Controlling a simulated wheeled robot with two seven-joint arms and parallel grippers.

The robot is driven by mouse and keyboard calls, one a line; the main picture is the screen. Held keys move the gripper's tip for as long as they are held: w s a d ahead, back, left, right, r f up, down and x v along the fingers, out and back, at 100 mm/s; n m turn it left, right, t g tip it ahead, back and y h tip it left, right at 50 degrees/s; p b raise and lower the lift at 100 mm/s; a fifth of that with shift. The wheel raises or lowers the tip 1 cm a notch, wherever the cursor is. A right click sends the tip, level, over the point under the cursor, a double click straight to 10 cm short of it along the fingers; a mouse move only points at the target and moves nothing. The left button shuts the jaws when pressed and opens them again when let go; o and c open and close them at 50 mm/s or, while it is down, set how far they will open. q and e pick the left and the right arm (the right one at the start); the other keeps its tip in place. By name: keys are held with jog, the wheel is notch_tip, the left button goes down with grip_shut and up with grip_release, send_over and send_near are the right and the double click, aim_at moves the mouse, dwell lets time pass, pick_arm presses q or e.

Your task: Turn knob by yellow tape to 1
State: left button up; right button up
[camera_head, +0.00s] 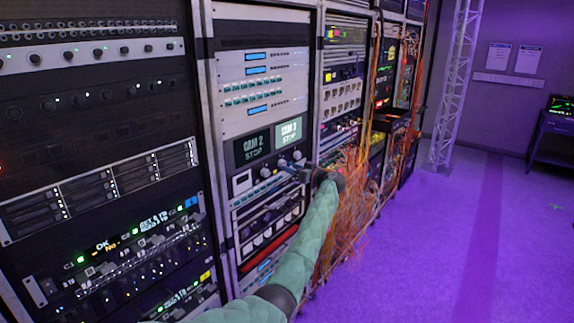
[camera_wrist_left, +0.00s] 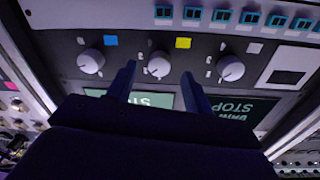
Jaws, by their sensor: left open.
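The knob by the yellow tape (camera_wrist_left: 158,66) is round and pale, the middle one of three in the left wrist view. The yellow tape (camera_wrist_left: 183,43) is just above it there. My left gripper (camera_wrist_left: 158,73) is open, its two dark fingertips on either side of this knob. I cannot tell whether they touch it, and the knob's pointer and numbers are too small to read. In the head view my left gripper (camera_head: 293,169) is at the knob row below two screens. My right gripper is not in view.
A knob by blue tape (camera_wrist_left: 91,61) and a knob by white tape (camera_wrist_left: 230,68) flank the middle one closely. Loose orange cables (camera_head: 348,205) hang right of my arm. The purple floor (camera_head: 450,240) is clear.

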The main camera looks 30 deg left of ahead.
aim_at(283, 163)
pick_arm(q)
jog(key=shift+w+a+p, duration=0.2)
jog(key=shift+a+p, duration=0.25)
jog(key=shift+a, duration=1.15)
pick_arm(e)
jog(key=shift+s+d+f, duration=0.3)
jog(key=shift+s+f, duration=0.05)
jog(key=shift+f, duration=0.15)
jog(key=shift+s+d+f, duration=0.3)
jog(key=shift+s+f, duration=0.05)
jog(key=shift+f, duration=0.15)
pick_arm(q)
jog(key=c, duration=1)
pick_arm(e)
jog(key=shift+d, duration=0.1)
